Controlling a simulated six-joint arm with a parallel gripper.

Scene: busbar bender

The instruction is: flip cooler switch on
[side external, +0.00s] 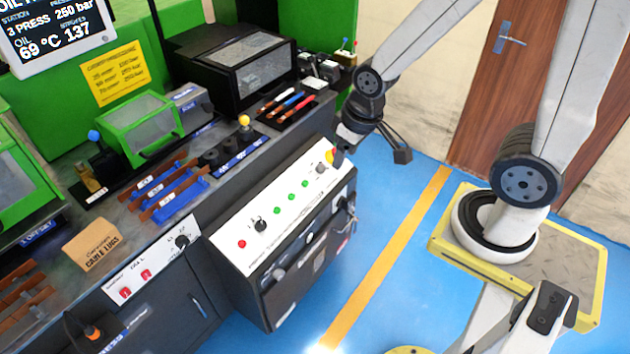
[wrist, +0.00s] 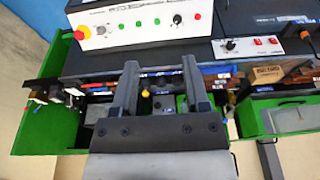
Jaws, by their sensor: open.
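A white switch panel (side external: 152,262) on the bench front carries two red rocker switches (side external: 136,283) and a black knob (side external: 182,240). Its lettering is too small to read, so I cannot tell which rocker is the cooler switch or how either is set. The wrist view shows the same red rockers (wrist: 266,41) at upper right. My gripper (wrist: 160,78) is open and empty, its two dark fingers apart. In the side view my gripper (side external: 341,155) hangs by the right end of the sloping console, well right of the switch panel; its fingertips are hard to make out.
The sloping white console (side external: 226,228) has a red-and-yellow emergency button (side external: 330,156), green buttons and a knob. A cardboard box (side external: 92,244) sits above the switch panel. Busbar racks, a green guard (side external: 140,126) and a black machine (side external: 245,65) crowd the bench. The blue floor (side external: 385,215) is clear.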

